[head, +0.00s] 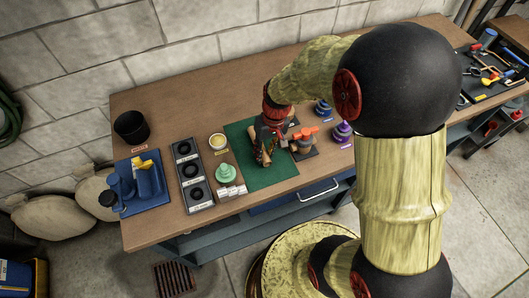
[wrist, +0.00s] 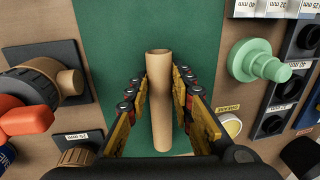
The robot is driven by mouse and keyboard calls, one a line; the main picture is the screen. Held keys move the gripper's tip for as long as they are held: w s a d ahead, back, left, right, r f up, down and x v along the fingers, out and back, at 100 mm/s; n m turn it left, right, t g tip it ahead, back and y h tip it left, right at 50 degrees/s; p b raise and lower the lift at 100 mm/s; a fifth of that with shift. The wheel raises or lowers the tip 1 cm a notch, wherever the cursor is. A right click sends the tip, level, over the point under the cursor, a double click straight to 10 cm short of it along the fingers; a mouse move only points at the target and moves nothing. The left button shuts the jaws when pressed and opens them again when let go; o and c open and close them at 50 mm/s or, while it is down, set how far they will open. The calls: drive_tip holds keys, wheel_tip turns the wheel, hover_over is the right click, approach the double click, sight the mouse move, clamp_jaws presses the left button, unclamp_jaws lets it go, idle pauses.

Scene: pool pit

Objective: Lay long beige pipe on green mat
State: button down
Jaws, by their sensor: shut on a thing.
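The long beige pipe (wrist: 161,100) is between the fingers of my gripper (wrist: 160,98) in the wrist view. My gripper is shut on the pipe, with a finger on each side. The pipe is over the green mat (wrist: 108,40); I cannot tell whether it touches the mat. In the head view my gripper (head: 266,150) is over the middle of the mat (head: 277,178), and the pipe (head: 259,156) partly shows beside the fingers.
A valve with an orange handle (head: 304,135) stands right of the mat. A green fitting (head: 226,173) and a tray with round sockets (head: 200,205) are to its left. Purple fittings (head: 342,132) stand farther right. The mat's front part is clear.

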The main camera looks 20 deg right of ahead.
drive_tip(key=shift+f, duration=0.2)
drive_tip(key=c, duration=1.7)
unclamp_jaws()
drive_tip(key=shift+o, duration=0.7)
drive_tip(key=shift+r, duration=0.2)
wheel_tip(320, 180, up, 12)
drive_tip(key=d+p, duration=0.2)
drive_tip(key=p, duration=0.1)
drive_tip(key=s+a+r+t+h, duration=0.1)
drive_tip(key=s+r+t, duration=0.4)
drive_tip(key=s+r, duration=0.9)
wheel_tip(320, 180, up, 3)
drive_tip(key=shift+a+r+t+h, duration=0.1)
drive_tip(key=shift+a+t+h, duration=0.2)
drive_tip(key=shift+a+h, duration=0.15)
